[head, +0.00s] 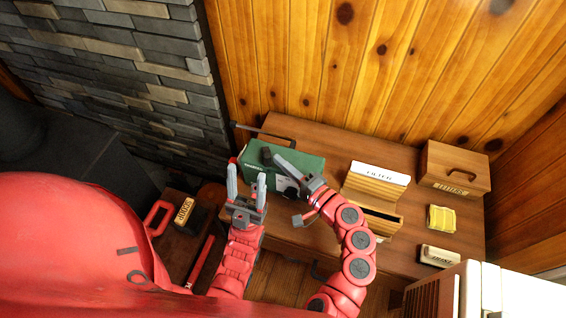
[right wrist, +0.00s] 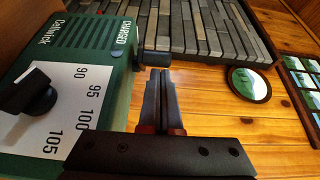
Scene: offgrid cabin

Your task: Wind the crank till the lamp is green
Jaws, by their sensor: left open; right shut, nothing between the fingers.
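The green radio box (head: 302,165) stands at the back left of the wooden desk. In the right wrist view its face (right wrist: 92,50) shows the word CHARGED, a dial scale and a black knob (right wrist: 32,92). A dark cylindrical piece (right wrist: 152,63), which looks like the crank's grip, shows at the box's edge by my right fingertips; I cannot tell whether they touch. My right gripper (head: 277,157) is shut and empty, reaching across the box; it also shows in the right wrist view (right wrist: 160,75). My left gripper (head: 247,182) is open and empty at the box's left front. No lit lamp is discernible.
A wooden letter holder (head: 374,186), a lidded wooden box (head: 454,170), a yellow item (head: 441,219) and a white-topped block (head: 440,256) stand on the desk to the right. A dark rod (head: 262,133) is behind the radio. The stone wall (head: 130,60) is at the left.

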